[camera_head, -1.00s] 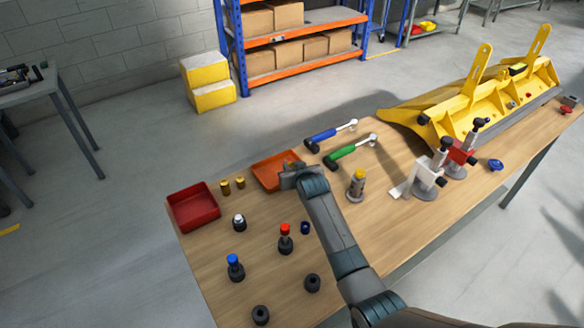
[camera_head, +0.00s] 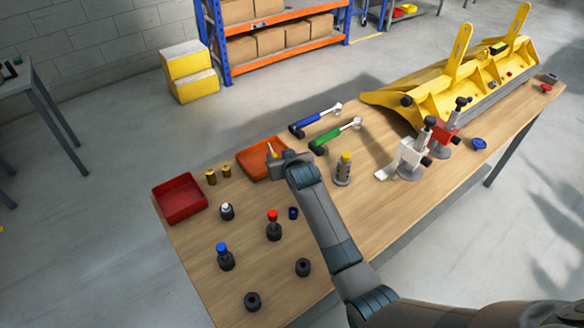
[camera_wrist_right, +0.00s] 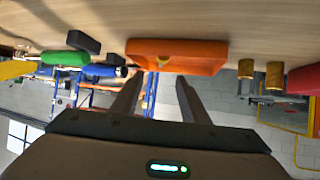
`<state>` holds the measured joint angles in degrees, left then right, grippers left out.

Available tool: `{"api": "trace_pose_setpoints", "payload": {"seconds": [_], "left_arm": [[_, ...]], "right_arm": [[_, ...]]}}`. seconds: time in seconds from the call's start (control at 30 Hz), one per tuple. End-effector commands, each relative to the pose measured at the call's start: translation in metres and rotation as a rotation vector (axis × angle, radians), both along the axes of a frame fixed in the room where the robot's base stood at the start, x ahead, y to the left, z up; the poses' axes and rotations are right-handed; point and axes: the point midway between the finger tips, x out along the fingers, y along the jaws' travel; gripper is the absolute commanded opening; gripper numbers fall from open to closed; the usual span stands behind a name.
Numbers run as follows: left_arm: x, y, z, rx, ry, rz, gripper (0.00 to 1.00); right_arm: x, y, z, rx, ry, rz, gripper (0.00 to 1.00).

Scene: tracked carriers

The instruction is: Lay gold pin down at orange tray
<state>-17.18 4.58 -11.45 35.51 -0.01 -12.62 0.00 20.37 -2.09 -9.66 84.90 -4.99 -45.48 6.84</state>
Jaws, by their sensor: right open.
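The orange tray (camera_head: 250,168) lies on the wooden table. It also shows in the right wrist view (camera_wrist_right: 200,58). My right gripper (camera_head: 273,155) is at the tray's right side, and its open fingers (camera_wrist_right: 158,95) point toward the tray in the wrist view. A small gold piece, seemingly the gold pin (camera_wrist_right: 163,61), shows at the tray between the fingertips, apart from both fingers. Its lower end is hard to make out. In the head view a thin pale upright piece shows by the gripper; I cannot tell if it is pin or finger. My left gripper is not in view.
Two gold cylinders (camera_head: 211,177) stand between the orange tray and a red tray (camera_head: 180,199). Blue-handled (camera_head: 306,122) and green-handled (camera_head: 335,139) tools lie behind. A yellow-topped cylinder (camera_head: 343,169) stands right of my arm. Several dark pegs and rings stand in front.

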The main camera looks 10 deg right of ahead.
Motion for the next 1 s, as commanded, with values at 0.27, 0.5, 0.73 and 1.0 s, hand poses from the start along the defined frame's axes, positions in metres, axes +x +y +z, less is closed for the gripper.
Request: {"api": "trace_pose_setpoints", "payload": {"seconds": [0.27, 0.5, 0.73, 1.0], "left_arm": [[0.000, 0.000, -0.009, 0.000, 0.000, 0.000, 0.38], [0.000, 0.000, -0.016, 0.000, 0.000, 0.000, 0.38], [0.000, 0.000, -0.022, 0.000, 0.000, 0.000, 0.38], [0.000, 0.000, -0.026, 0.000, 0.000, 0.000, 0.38]], "right_arm": [[-0.034, -0.003, 0.018, 0.002, -0.003, 0.000, 0.41], [-0.064, -0.005, 0.036, 0.002, -0.003, 0.000, 0.41], [-0.095, -0.008, 0.054, 0.002, -0.003, 0.000, 0.41], [-0.118, -0.010, 0.067, 0.000, -0.001, 0.000, 0.41]]}}
